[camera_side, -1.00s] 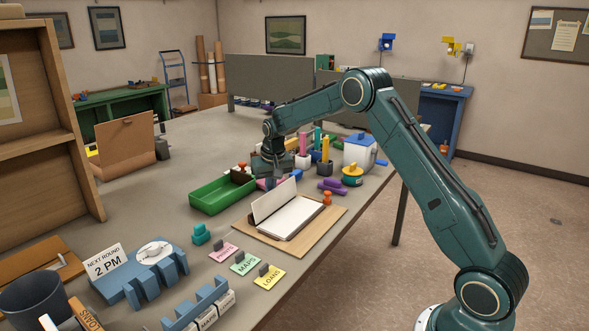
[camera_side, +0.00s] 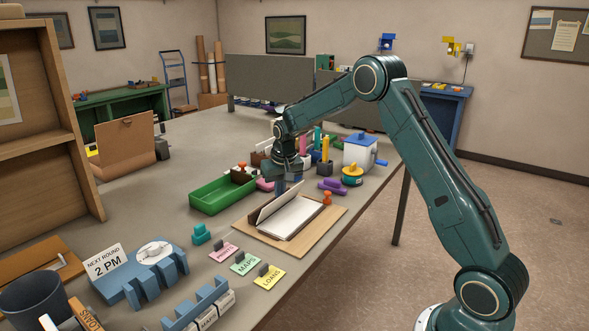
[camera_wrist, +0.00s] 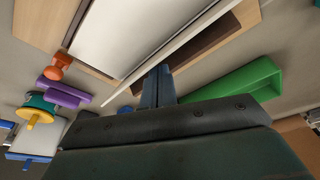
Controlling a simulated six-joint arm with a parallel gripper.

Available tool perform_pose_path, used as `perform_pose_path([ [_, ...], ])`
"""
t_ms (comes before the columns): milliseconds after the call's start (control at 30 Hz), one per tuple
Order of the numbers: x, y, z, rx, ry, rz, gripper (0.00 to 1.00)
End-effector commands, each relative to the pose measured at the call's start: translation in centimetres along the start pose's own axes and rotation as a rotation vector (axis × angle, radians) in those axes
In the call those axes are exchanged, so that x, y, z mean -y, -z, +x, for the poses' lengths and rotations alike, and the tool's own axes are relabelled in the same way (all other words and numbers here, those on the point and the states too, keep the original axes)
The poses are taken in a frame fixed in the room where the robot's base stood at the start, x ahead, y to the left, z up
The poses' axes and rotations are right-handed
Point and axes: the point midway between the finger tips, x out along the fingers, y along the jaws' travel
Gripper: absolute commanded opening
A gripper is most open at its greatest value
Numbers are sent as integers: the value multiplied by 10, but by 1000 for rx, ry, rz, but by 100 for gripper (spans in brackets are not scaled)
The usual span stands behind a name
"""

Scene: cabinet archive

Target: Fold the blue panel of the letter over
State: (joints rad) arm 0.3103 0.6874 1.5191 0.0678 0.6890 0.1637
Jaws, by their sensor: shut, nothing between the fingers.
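The letter (camera_side: 294,218) lies on a thin wooden board, with its white sheet flat. One panel (camera_side: 277,205) stands up steeply along the sheet's back-left edge. I see its pale face in the side view; no blue face shows. In the wrist view the panel (camera_wrist: 178,53) is almost edge-on, beside the flat white sheet (camera_wrist: 130,28). My gripper (camera_side: 281,187) is shut and empty, pointing down behind the panel on its outer side. Its fingertips (camera_wrist: 157,72) are close against the panel's outer side; I cannot tell whether they touch.
A green tray (camera_side: 222,195) lies behind and left of the letter. An orange knob (camera_side: 327,198) stands at the board's right corner, with a purple object (camera_side: 332,186) and yellow-teal spool (camera_side: 352,175) beyond. Label cards (camera_side: 245,262) lie in front, near the table edge.

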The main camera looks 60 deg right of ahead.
Motion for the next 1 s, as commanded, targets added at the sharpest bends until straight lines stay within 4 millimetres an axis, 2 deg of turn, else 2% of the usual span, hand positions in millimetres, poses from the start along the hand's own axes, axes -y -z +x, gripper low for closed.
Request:
perform_pose_path([
  [833, -15, -25, -7, 0, 0, 0, 0],
  [1000, -15, -25, -6, 0, 0, 0, 0],
])
